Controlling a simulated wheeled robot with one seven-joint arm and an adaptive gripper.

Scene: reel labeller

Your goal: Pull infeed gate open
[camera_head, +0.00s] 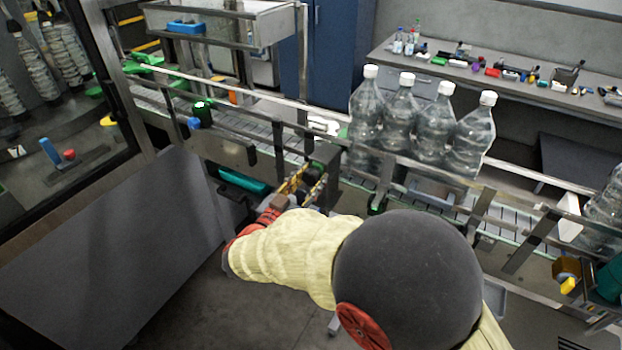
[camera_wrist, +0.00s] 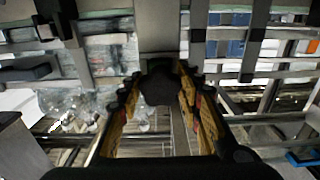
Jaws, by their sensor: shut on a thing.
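My gripper (camera_head: 306,186), with orange-yellow fingers, is at the near side of the conveyor, left of the bottles. In the wrist view my gripper (camera_wrist: 158,80) has a finger on each side of a dark rounded handle (camera_wrist: 160,88) and is shut on it. A grey upright plate (camera_wrist: 158,28) stands directly behind the handle. It appears to be the infeed gate, and a dark grey block at the fingertips in the head view (camera_head: 326,158) seems to be the same part. My fingers and arm hide much of the handle and the gate's lower edge.
Several clear bottles with white caps (camera_head: 398,115) stand on the conveyor (camera_head: 500,213), right of my gripper. Metal guide rails (camera_head: 445,182) run along it. A glazed machine frame (camera_head: 105,75) stands at left. A cluttered bench (camera_head: 540,92) is behind.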

